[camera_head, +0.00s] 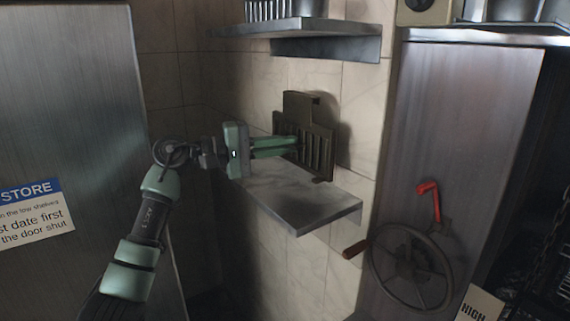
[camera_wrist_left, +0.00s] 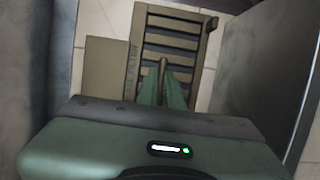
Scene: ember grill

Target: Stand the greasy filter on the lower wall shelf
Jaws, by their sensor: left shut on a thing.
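The greasy filter (camera_head: 318,150) is a dark brownish slotted panel with a plain tab at its top. It is upright, close to the tiled wall, above the lower wall shelf (camera_head: 298,212). My left gripper (camera_head: 296,146) is shut on the filter, reaching in from the left. The left wrist view shows the filter's slats (camera_wrist_left: 172,38), with the green fingers (camera_wrist_left: 163,75) closed on a narrow part at its middle. The filter's lower edge is near the shelf; I cannot tell whether it touches. My right gripper is not in view.
An upper shelf (camera_head: 280,28) with metal containers hangs above. A steel cabinet (camera_head: 60,130) with a store sign is at the left. A steel column (camera_head: 465,130) with a handwheel (camera_head: 412,270) and red lever stands at the right. The shelf's front part is bare.

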